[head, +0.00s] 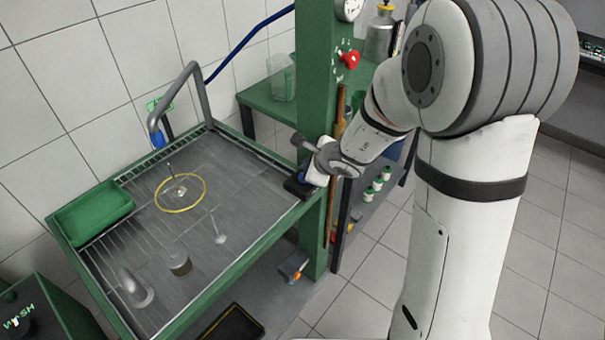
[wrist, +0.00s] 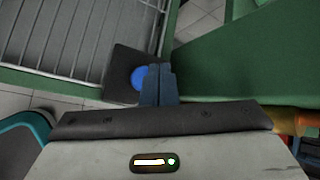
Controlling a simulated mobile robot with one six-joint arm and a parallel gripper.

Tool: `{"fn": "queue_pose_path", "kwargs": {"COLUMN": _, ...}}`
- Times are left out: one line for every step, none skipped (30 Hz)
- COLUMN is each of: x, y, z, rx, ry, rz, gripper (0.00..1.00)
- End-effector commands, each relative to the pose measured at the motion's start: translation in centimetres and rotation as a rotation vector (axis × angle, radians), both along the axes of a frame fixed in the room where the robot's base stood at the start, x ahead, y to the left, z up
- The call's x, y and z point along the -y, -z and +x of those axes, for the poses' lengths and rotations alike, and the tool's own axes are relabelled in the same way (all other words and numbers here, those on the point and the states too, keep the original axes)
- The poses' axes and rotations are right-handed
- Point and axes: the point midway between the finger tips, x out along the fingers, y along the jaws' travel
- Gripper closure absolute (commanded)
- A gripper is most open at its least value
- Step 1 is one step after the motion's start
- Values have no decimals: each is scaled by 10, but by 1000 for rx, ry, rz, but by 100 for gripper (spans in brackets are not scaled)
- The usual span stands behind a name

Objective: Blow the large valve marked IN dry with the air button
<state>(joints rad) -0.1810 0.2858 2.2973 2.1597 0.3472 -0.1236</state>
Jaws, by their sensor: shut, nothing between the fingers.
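A valve (head: 180,191) with a pale head and thin stem is inside the yellow ring on the wash table (head: 237,165), below the blue-tipped nozzle (head: 158,139). A second valve (head: 219,237) lies nearer the front, outside the ring. No IN mark is legible on either. The blue air button (wrist: 138,78) sits on a black box (wrist: 118,62) at the table's right corner. My gripper (wrist: 158,68) is shut and empty. In the wrist view its fingertips overlap the button's right edge; whether they touch it I cannot tell.
A green post (head: 314,110) with a red knob (head: 350,58) rises beside my gripper. A green tray (head: 90,214), a small cup (head: 179,263) and a metal cylinder (head: 133,289) are on the table. A green shelf (head: 262,105) stands behind.

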Motion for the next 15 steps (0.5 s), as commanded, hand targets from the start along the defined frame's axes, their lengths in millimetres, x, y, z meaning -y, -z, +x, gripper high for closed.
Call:
{"fn": "queue_pose_path", "kwargs": {"x": 0, "y": -10, "z": 0, "rx": 1, "ry": 1, "rz": 0, "gripper": 100}}
{"fn": "queue_pose_path", "kwargs": {"x": 0, "y": -13, "z": 0, "rx": 1, "ry": 1, "rz": 0, "gripper": 100}}
{"fn": "queue_pose_path", "kwargs": {"x": 0, "y": -17, "z": 0, "rx": 1, "ry": 0, "rz": -1, "gripper": 100}}
{"fn": "queue_pose_path", "kwargs": {"x": 0, "y": -20, "z": 0, "rx": 1, "ry": 0, "rz": -1, "gripper": 100}}
{"fn": "queue_pose_path", "kwargs": {"x": 0, "y": -24, "z": 0, "rx": 1, "ry": 0, "rz": -1, "gripper": 100}}
{"fn": "queue_pose_path", "kwargs": {"x": 0, "y": -28, "z": 0, "rx": 2, "ry": 1, "rz": 0, "gripper": 100}}
{"fn": "queue_pose_path", "kwargs": {"x": 0, "y": -31, "z": 0, "rx": 2, "ry": 1, "rz": 0, "gripper": 100}}
{"fn": "queue_pose_path", "kwargs": {"x": 0, "y": -34, "z": 0, "rx": 2, "ry": 0, "rz": 0, "gripper": 100}}
{"fn": "queue_pose_path", "kwargs": {"x": 0, "y": -37, "z": 0, "rx": 2, "ry": 0, "rz": 0, "gripper": 100}}
{"fn": "queue_pose_path", "kwargs": {"x": 0, "y": -39, "z": 0, "rx": 2, "ry": -1, "rz": 0, "gripper": 100}}
{"fn": "queue_pose_path", "kwargs": {"x": 0, "y": -41, "z": 0, "rx": 1, "ry": 0, "rz": 1, "gripper": 100}}
{"fn": "queue_pose_path", "kwargs": {"x": 0, "y": -42, "z": 0, "rx": 1, "ry": 1, "rz": 0, "gripper": 100}}
{"fn": "queue_pose_path", "kwargs": {"x": 0, "y": -42, "z": 0, "rx": 1, "ry": 1, "rz": 0, "gripper": 100}}
{"fn": "queue_pose_path", "kwargs": {"x": 0, "y": -41, "z": 0, "rx": 1, "ry": 1, "rz": 0, "gripper": 100}}
{"fn": "queue_pose_path", "kwargs": {"x": 0, "y": -41, "z": 0, "rx": 1, "ry": 1, "rz": 0, "gripper": 100}}
